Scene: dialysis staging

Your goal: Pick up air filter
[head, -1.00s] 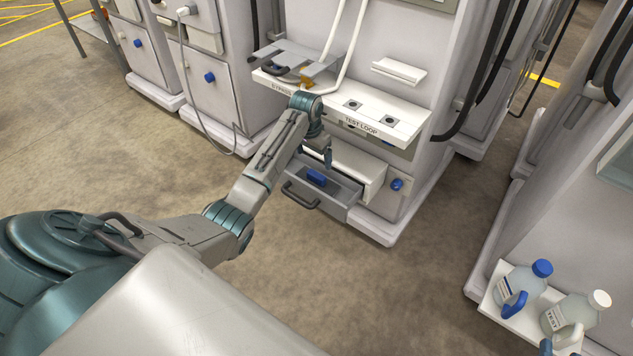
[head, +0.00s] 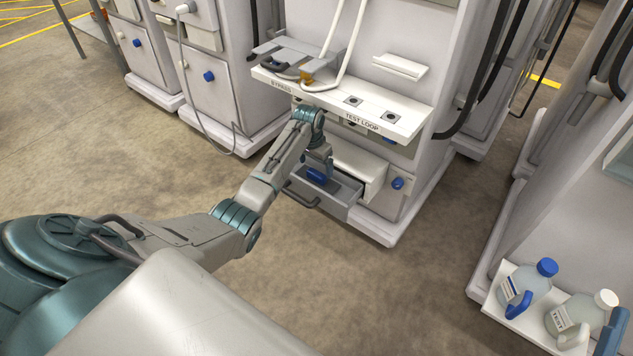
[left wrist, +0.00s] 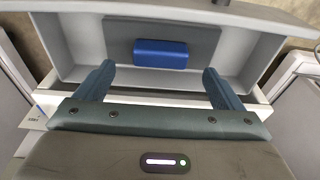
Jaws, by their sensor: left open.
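The air filter, seen as a blue block (left wrist: 160,54), lies on a grey panel in the open drawer. It also shows in the head view (head: 319,175), partly hidden by my gripper. My left gripper (left wrist: 158,77) is open and empty, with one finger to each side of the block's line and the block a little beyond the tips. In the head view the left gripper (head: 326,161) hangs over the drawer. A blue-teal part at the bottom right edge of the head view looks like a piece of my right gripper (head: 612,331); its jaws cannot be made out.
The drawer (head: 346,209) stands out of a white machine, below a shelf marked TEST LOOP (head: 395,128). A blue knob (head: 398,183) is right of it. Two jugs (head: 527,285) (head: 575,316) stand on a ledge at the right. The floor in front is clear.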

